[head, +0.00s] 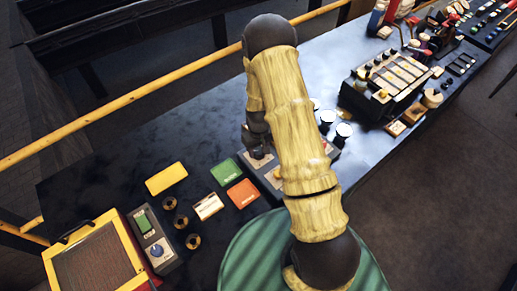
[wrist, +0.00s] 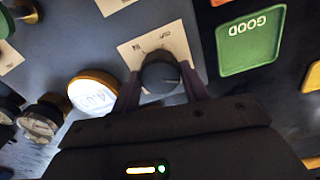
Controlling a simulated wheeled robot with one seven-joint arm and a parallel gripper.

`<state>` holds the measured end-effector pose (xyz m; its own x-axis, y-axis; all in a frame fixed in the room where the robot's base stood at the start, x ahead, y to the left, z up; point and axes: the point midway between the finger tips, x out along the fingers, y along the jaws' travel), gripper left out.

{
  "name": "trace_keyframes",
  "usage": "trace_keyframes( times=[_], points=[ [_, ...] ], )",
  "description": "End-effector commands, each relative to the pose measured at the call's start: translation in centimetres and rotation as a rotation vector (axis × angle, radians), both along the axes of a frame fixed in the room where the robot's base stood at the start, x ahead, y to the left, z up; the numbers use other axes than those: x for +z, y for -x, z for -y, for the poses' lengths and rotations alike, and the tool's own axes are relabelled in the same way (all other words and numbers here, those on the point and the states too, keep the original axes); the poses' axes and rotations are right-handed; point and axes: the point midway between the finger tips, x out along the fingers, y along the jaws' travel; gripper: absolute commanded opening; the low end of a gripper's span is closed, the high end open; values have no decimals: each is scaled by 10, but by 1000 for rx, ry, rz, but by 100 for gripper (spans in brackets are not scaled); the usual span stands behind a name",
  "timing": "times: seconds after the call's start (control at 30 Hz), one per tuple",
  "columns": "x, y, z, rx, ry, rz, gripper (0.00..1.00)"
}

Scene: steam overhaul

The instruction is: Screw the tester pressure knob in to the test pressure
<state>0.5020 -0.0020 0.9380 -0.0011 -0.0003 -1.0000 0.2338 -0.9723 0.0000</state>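The tester pressure knob (wrist: 160,74) is dark and round with a pale pointer line, on a white label plate (wrist: 136,50) in the wrist view. My gripper (wrist: 160,82) has one finger on each side of the knob, and both fingertips appear to touch it. In the head view my gripper (head: 258,150) is down at the tester panel (head: 270,177), and my arm hides much of the panel and the knob. A round white gauge with a brass rim (wrist: 93,92) is left of the knob in the wrist view; its reading is not legible.
A green GOOD tray (wrist: 249,42) lies right of the knob in the wrist view. In the head view, an orange tray (head: 243,193), yellow tray (head: 166,178) and brass rings (head: 181,221) lie to the left. A control box (head: 153,240) stands farther left.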

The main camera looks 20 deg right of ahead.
Motion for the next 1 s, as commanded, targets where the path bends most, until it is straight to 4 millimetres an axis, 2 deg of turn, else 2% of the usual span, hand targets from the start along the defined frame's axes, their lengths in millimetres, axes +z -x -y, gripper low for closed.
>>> trace_keyframes(
  times=[0.03,0.1,0.53,0.77,1.0],
  points=[
    [0,0,0,0,0,0,55],
    [0,0,0,0,0,0,65],
    [6,-1,0,1,0,3,65],
    [32,-1,0,0,0,5,65],
    [67,-2,0,2,1,5,65]
  ],
)
